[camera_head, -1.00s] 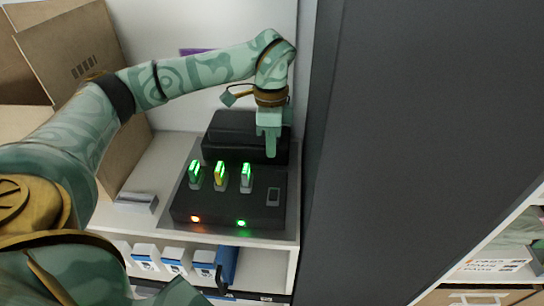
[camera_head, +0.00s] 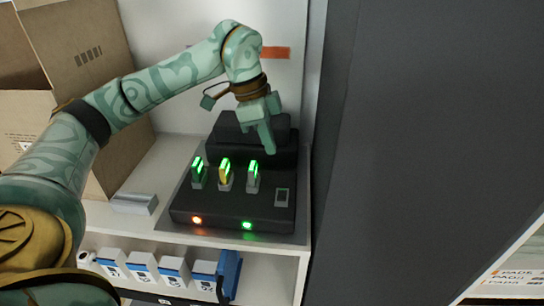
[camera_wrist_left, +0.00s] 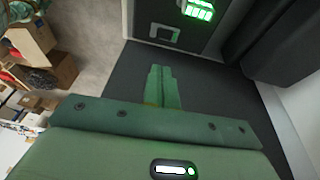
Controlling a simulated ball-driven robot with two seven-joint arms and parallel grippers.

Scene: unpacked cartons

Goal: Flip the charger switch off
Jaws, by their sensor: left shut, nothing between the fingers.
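The black charger (camera_head: 235,213) sits on a shelf, with several slots holding upright units lit green. Its grey-framed switch (camera_head: 282,196) is at the right end of its top; whether it is on or off is too small to tell. A grey frame that looks like the switch (camera_wrist_left: 163,36) also shows in the left wrist view, beyond my fingertips. My left gripper (camera_head: 269,150) is shut and empty, pointing down and tilted, above the charger's back part and behind the switch. The fingers (camera_wrist_left: 161,72) are together and apart from the switch. My right gripper is not in view.
An orange light (camera_head: 196,220) and a green light (camera_head: 247,225) glow on the charger's front. Cardboard boxes (camera_head: 85,60) stand at the left, a small grey block (camera_head: 134,203) beside the charger. A dark grey panel (camera_head: 420,150) rises at the right. White-and-blue containers (camera_head: 173,271) stand below.

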